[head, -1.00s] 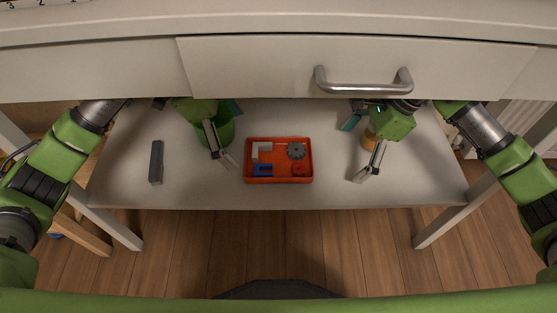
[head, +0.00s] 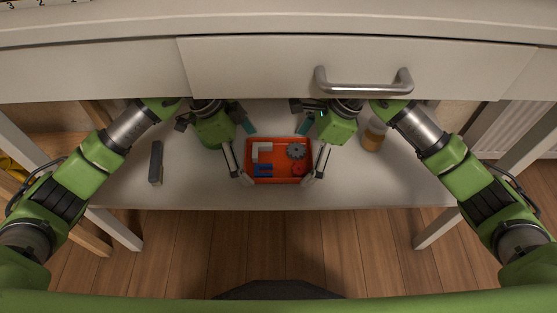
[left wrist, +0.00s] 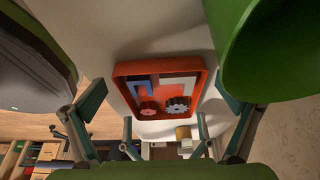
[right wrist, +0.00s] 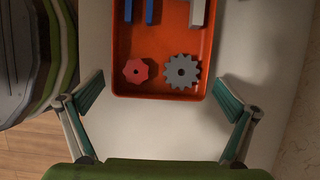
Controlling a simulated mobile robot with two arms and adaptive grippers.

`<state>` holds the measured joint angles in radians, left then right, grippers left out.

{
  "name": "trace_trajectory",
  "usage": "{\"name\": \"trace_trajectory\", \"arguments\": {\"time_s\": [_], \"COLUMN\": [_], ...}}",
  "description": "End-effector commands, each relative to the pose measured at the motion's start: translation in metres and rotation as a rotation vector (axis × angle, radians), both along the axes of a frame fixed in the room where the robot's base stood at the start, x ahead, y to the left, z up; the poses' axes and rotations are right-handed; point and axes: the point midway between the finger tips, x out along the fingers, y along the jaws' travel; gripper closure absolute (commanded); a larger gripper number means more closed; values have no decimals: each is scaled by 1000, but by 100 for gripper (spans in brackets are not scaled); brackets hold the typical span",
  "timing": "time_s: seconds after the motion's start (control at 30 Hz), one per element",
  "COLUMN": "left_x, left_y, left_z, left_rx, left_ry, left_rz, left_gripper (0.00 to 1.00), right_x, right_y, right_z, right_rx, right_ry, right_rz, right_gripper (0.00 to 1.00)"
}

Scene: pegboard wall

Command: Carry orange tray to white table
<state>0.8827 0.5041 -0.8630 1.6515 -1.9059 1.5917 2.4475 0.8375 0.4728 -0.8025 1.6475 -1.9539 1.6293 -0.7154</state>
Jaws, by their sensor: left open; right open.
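The orange tray (head: 279,181) lies flat on the lower white shelf, under the drawer. It holds a grey gear (head: 296,151), a red gear (head: 300,169), a white piece (head: 261,150) and a blue piece (head: 263,170). My left gripper (head: 243,153) is open beside the tray's left end. My right gripper (head: 317,155) is open beside its right end. In the left wrist view the tray (left wrist: 117,75) lies ahead of the open fingers. In the right wrist view the tray's end (right wrist: 160,93) lies ahead, between the open fingers. Contact with the tray is not clear.
A drawer with a metal handle (head: 363,88) overhangs the shelf (head: 200,195). A dark grey block (head: 156,162) lies at left. An orange-brown jar (head: 374,135) stands at right.

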Motion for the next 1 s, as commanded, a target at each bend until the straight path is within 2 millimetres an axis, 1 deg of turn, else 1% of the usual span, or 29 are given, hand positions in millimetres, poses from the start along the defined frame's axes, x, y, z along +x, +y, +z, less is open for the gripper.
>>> {"name": "trace_trajectory", "arguments": {"time_s": [0.13, 0.17, 0.2, 0.27, 0.3, 0.63, 1.0], "left_x": [0, 0, 0, 0, 0, 0, 0], "left_y": [0, 0, 0, 0, 0, 0, 0], "left_z": [0, 0, 0, 0, 0, 2, 22], "left_rx": [0, 0, 0, 0, -1, -1, -2], "left_ry": [0, 0, 0, 0, 0, 0, 0], "left_rz": [0, 0, 0, 0, 0, 1, 1], "left_gripper": [0, 8, 18, 34, 37, 37, 37], "right_x": [0, 0, 0, 0, 0, 0, 0], "right_y": [0, 0, 0, 0, 0, 0, 0], "right_z": [0, 0, 0, 0, 0, 2, 21], "right_rx": [0, 0, 0, 0, 0, 0, 0], "right_ry": [0, 0, 0, 0, 0, 0, 0], "right_rz": [0, 0, 0, 0, 0, 0, 0], "right_gripper": [0, 8, 18, 34, 37, 37, 37]}}
